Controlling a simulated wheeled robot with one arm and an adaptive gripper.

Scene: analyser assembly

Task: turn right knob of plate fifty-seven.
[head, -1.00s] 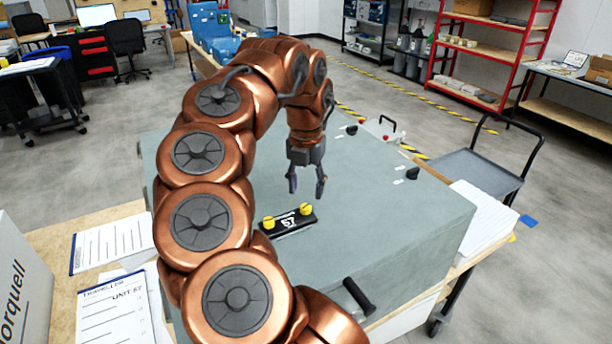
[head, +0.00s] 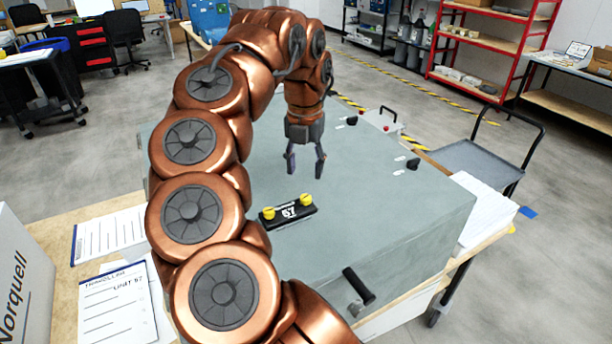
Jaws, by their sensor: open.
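The black plate (head: 289,217) marked 57 lies on the top of the grey analyser box (head: 400,230). It has two yellow knobs. The left knob (head: 268,213) sits at its left end and the right knob (head: 306,200) at its right end. My gripper (head: 306,172) points down with its fingers spread and nothing between them. It shows above and slightly behind the right knob in the picture, apart from it. Both knobs and the plate are in plain view.
A black handle (head: 358,286) is on the box's front. Black knobs stand at the box's far edge (head: 413,163) and back (head: 351,119). Papers (head: 112,300) and a Norquell carton (head: 22,280) are at left. A grey cart (head: 478,165) stands at right.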

